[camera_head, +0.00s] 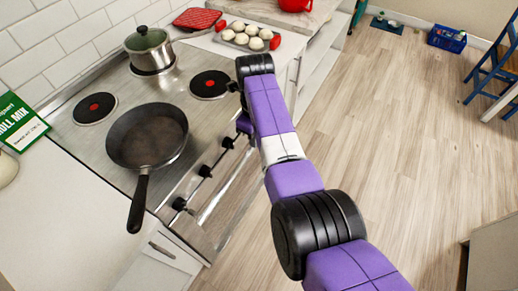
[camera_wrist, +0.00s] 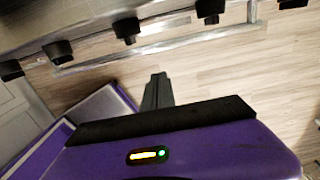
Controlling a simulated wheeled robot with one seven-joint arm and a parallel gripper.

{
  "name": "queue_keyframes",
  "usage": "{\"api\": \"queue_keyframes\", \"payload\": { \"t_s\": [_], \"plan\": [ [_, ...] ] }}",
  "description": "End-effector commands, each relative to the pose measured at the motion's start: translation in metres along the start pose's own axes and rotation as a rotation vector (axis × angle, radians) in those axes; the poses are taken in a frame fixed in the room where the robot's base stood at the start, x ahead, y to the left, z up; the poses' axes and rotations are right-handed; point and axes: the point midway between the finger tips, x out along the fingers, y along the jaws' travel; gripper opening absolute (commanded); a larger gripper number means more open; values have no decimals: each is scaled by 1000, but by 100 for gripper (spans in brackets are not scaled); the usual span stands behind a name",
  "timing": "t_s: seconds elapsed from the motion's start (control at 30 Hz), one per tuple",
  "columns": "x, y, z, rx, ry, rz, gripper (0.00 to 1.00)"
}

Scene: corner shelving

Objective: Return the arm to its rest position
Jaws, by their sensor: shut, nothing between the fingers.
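My arm (camera_head: 280,150) reaches forward from the lower right and bends down beside the stove front in the head view. My gripper shows in the wrist view (camera_wrist: 158,90), its dark fingers together with nothing between them. It points toward the oven handle (camera_wrist: 160,45), over the wood floor. In the head view the gripper is mostly hidden behind the arm.
The stove (camera_head: 125,82) bears a black frying pan (camera_head: 148,135) with its handle jutting toward the front edge, and a lidded pot (camera_head: 149,50). Knobs (camera_head: 205,171) line the stove front.

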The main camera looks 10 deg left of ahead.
Motion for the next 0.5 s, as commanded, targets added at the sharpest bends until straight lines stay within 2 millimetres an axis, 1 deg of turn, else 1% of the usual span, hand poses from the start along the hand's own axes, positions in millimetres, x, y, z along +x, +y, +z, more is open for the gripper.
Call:
{"api": "queue_keyframes", "payload": {
  "t_s": [0.03,0.2,0.5],
  "plan": [
    [-7,0,4,-1,-2,-2,0],
    [-20,0,8,0,0,1,0],
    [-24,0,9,-10,0,1,0]
  ]
}}
